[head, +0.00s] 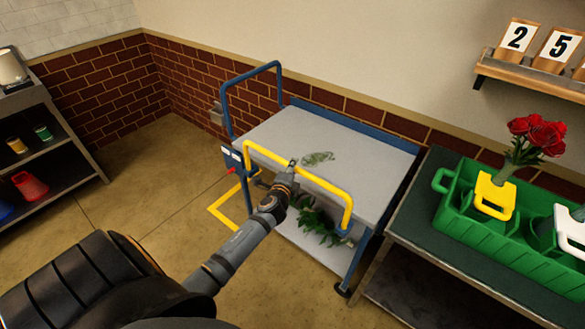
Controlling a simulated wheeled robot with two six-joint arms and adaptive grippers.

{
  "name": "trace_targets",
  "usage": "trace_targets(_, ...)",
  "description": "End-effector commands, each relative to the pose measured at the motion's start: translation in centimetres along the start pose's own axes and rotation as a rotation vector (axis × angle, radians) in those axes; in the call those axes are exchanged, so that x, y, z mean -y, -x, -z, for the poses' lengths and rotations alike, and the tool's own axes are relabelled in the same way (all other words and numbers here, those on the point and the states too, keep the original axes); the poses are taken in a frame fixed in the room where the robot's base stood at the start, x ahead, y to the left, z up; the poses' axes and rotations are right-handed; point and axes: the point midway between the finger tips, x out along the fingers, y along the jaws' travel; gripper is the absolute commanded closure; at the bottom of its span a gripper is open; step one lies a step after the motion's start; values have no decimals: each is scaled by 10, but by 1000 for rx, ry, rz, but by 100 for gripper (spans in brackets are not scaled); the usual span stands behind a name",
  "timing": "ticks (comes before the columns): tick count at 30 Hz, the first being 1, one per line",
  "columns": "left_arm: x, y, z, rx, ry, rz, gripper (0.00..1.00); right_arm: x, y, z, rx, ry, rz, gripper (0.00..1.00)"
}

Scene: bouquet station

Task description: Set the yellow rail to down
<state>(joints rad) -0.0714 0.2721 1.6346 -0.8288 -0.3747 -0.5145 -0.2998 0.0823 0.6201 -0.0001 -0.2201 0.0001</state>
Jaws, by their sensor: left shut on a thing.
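The yellow rail (327,187) runs along the near edge of the grey-topped cart (370,152). It stands raised, its top bar about level with or a little above the cart top. My left gripper (291,168) is shut on the yellow rail, near the middle of its top bar. The fingertips are small in the view and partly hidden by the gripper body. A blue rail (254,73) stands upright at the cart's left end. My right gripper is not in view.
A green crate (485,245) with red roses (537,133) stands on a table at right. A dark shelf (45,140) stands at left. Floor between is clear.

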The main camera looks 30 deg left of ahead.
Motion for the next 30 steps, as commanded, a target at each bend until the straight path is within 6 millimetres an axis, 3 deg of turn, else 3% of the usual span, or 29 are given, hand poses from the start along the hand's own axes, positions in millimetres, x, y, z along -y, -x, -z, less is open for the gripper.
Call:
trace_targets(1,-20,-2,1,1,-1,-8,100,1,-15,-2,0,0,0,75)
trace_targets(13,-119,-20,8,0,-1,-8,100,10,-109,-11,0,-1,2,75)
trace_targets(17,-130,-22,9,1,-1,-7,100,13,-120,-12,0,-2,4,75)
trace_targets(26,-130,-20,9,1,0,-13,100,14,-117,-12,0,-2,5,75)
trace_targets(27,-131,-20,9,1,0,-14,77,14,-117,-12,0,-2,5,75)
trace_targets(30,-130,-20,9,1,0,-13,63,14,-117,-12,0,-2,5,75)
